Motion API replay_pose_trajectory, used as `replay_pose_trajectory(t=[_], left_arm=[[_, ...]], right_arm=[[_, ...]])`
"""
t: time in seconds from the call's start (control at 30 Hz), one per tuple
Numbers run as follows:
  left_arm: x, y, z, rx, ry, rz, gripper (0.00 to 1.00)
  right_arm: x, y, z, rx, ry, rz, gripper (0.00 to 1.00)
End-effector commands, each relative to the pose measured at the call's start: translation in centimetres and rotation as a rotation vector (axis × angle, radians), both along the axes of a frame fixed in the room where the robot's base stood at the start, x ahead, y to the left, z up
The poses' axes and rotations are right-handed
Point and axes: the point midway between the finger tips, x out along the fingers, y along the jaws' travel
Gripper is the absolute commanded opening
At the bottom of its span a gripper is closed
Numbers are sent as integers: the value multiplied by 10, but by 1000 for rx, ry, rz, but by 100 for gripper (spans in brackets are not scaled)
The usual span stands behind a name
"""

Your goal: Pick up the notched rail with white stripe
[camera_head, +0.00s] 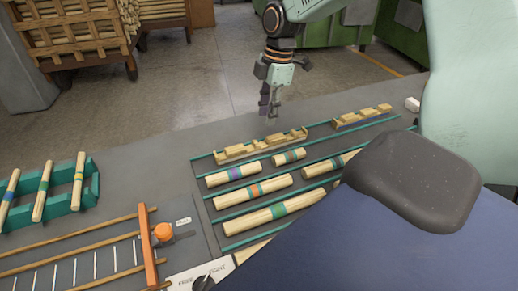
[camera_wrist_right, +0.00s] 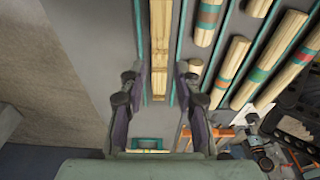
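A notched rail (camera_head: 262,147) of pale wood with raised blocks lies along the back of the bench rack; I cannot clearly make out a white stripe on it. My right gripper (camera_head: 270,108) hangs above the back edge, over the nearer rail's far side. In the wrist view the right gripper (camera_wrist_right: 158,84) is open, its fingers apart on both sides of a notched rail (camera_wrist_right: 159,45), with no visible hold. My left gripper is not in view.
Several round rods with coloured bands, such as one with an orange band (camera_head: 253,191), lie between green dividers (camera_head: 232,207) in front of the rails. A green rod holder (camera_head: 88,195) and an orange clamp bar (camera_head: 147,245) stand at left. A small white block (camera_head: 412,104) sits far right.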

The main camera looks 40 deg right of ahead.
Motion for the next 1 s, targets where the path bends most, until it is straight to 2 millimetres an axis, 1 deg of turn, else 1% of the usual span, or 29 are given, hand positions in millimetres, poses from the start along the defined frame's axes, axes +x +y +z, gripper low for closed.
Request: replay_pose_trajectory(t=[0.03, 0.1, 0.27, 0.5, 0.63, 0.9, 1.0], left_arm=[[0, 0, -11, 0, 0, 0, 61], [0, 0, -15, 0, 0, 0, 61], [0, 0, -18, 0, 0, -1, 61], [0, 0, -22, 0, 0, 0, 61], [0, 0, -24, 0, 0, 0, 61], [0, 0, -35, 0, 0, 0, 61], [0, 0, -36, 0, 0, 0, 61]], right_arm=[[0, 0, -11, 1, -1, 0, 32], [-1, 0, -15, 1, -1, 0, 32], [0, 1, -20, 0, 0, 0, 32], [1, 4, -43, -1, 3, -1, 32], [3, 6, -52, -1, 0, -1, 32], [4, 12, -90, -2, 3, 0, 32], [5, 13, -95, -2, 1, 0, 32]])
